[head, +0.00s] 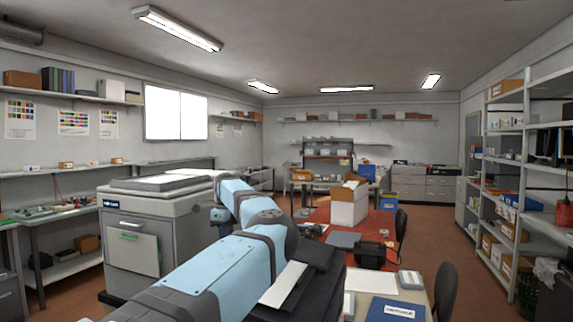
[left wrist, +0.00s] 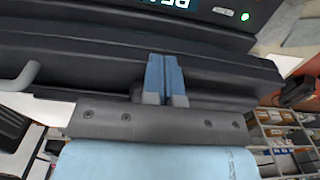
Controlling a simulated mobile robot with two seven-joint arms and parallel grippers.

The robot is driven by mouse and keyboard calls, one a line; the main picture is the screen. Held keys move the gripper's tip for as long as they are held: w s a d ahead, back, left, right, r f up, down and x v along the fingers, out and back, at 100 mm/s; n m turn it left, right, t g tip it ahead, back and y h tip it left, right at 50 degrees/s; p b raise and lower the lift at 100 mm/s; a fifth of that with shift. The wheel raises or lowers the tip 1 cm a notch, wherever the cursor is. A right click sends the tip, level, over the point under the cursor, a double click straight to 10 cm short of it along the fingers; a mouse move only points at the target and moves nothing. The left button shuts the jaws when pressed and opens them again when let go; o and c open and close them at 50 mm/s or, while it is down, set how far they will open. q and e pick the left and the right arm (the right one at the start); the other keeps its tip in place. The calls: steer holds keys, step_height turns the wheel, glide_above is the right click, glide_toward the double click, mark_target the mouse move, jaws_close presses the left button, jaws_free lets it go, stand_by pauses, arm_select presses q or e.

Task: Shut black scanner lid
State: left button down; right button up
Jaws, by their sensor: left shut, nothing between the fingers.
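The black scanner (head: 318,262) stands at the lower middle of the head view, partly hidden by my left arm. A pale sheet or panel (head: 285,284) shows against it. In the left wrist view, a long black slab (left wrist: 70,66), which looks like the scanner's lid, crosses the picture. Behind it is a black body with white lettering and a lit green lamp (left wrist: 245,16). My left gripper (left wrist: 166,72) has its blue fingers together and empty, right in front of the slab; I cannot tell if they touch it. The lid's angle is unclear. My right gripper is not in view.
A large grey copier (head: 130,235) stands left of my arm. A red-topped table (head: 330,217) with a white box (head: 348,204) lies beyond the scanner. A blue folder (head: 397,310) lies on the desk at right, with dark chairs beside it.

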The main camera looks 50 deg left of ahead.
arm_select(q)
step_height(320, 180, down, 4)
steer(key=shift+s+a+b, duration=0.1)
steer(key=shift+b, duration=0.45)
steer(key=shift+s+f, duration=0.1)
steer(key=shift+f, duration=0.35)
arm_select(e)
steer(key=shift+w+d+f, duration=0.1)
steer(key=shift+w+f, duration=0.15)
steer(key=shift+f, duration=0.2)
arm_select(q)
steer(key=shift+f, duration=0.1)
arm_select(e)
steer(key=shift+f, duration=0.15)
arm_select(q)
steer(key=s+a+r+p, duration=0.1)
steer(key=a+r, duration=0.2)
steer(key=r, duration=1.1)
steer(key=shift+s, duration=0.35)
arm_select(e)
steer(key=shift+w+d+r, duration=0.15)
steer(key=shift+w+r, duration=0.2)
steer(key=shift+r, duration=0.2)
arm_select(q)
steer(key=shift+a, duration=0.1)
